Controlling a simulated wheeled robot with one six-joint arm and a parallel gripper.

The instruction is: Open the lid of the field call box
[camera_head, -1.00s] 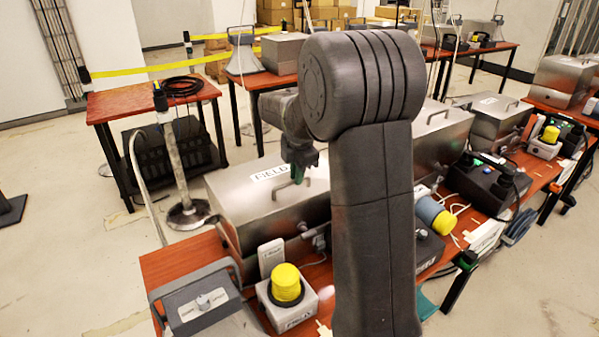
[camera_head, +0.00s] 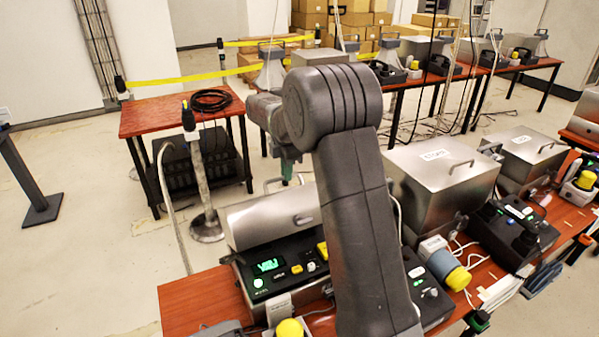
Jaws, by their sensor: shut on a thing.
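The field call box stands on the near red table, left of my arm. Its metal lid (camera_head: 262,219) is raised and tilted back, with its inner side partly facing me. The black panel inside (camera_head: 272,268) shows, with a green display, a green button and yellow keys. My gripper (camera_head: 290,172) is at the lid's upper edge, behind my arm link, and is shut on the lid handle (camera_head: 272,183). The fingertips are small and partly hidden. My arm covers the right part of the box.
A closed metal box labelled STORE (camera_head: 440,170) stands right of my arm, with another closed box (camera_head: 525,155) beyond it. A yellow-capped beacon (camera_head: 290,328) is in front of the field box. A post (camera_head: 200,180) and a side table (camera_head: 180,112) stand at left.

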